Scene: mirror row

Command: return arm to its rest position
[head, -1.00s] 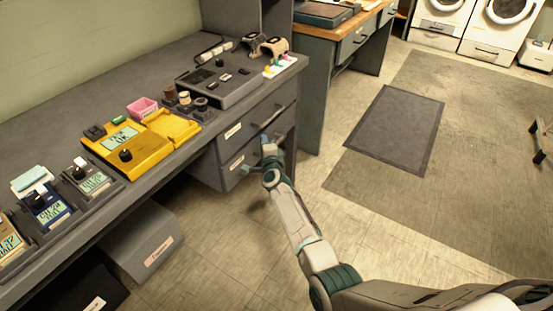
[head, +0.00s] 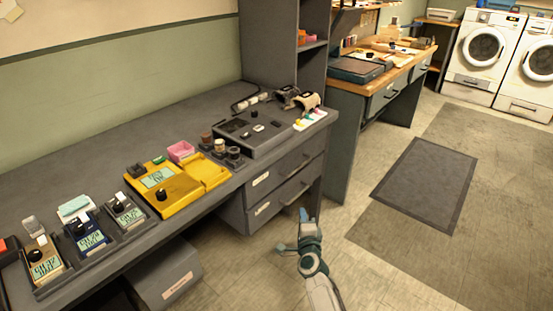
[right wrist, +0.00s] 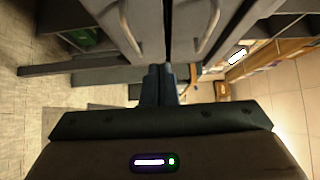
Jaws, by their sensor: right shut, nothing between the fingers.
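My right gripper (head: 305,222) is in the lower middle of the head view, in front of the desk's drawers and over the floor. It is shut and empty. In the right wrist view its two fingers (right wrist: 164,84) are together, with nothing between them. Beyond them the two drawer fronts (right wrist: 192,30) with their bar handles show; in the head view the drawers (head: 283,190) look shut. The gripper appears apart from the drawers. My left gripper is not in view.
The grey desk (head: 110,160) carries several multimeters, a yellow case (head: 180,190) and a grey device (head: 255,130). A labelled box (head: 168,278) stands under it. A wooden-topped bench (head: 400,72) and white washing machines (head: 480,50) are farther back. Floor around the dark mat (head: 425,185) is clear.

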